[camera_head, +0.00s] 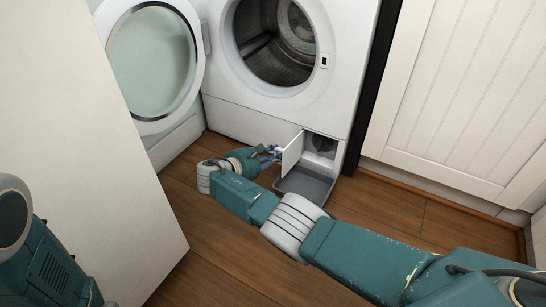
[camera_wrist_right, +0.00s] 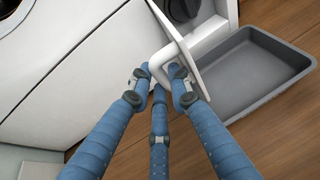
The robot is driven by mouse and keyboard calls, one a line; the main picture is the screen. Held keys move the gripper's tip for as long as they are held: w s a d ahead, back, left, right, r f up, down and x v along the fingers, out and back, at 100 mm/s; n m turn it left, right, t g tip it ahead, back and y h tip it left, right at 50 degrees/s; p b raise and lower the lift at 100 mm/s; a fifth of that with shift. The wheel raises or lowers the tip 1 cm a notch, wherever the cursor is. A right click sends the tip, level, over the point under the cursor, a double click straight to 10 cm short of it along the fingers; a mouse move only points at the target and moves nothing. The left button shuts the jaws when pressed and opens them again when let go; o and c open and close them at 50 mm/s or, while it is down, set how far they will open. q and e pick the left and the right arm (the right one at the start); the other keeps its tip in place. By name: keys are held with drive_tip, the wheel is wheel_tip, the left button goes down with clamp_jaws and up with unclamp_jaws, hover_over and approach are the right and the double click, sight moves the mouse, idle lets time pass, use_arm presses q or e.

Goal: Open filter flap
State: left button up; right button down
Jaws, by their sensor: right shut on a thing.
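The filter flap (camera_head: 292,153) stands swung out from the lower right corner of the white washing machine (camera_head: 262,122). The dark filter knob (camera_head: 322,144) shows in the opening behind it. In the right wrist view the flap (camera_wrist_right: 196,68) is seen nearly edge-on, with a white handle loop (camera_wrist_right: 165,62) on it. My right gripper (camera_head: 272,153) is at the flap's left side in the head view. In the right wrist view its blue fingers (camera_wrist_right: 162,85) are closed around the handle loop. My left gripper is out of view; only part of my left arm shows at lower left.
A grey tray (camera_head: 305,185) lies on the wooden floor under the opening. The machine's round door (camera_head: 152,62) hangs open at left. A white panel (camera_head: 85,140) stands at left and a white cabinet (camera_head: 455,90) at right. Bare floor (camera_head: 205,265) shows in front.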

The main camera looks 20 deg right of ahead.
drive_tip(key=shift+d+r, duration=0.2)
drive_tip(key=shift+d, duration=0.3)
drive_tip(key=c, duration=1.9)
unclamp_jaws()
drive_tip(key=shift+s, duration=0.1)
drive_tip(key=shift+o, duration=0.2)
drive_tip(key=shift+a+f, duration=0.1)
drive_tip(key=v, duration=0.7)
drive_tip(key=shift+a, duration=0.1)
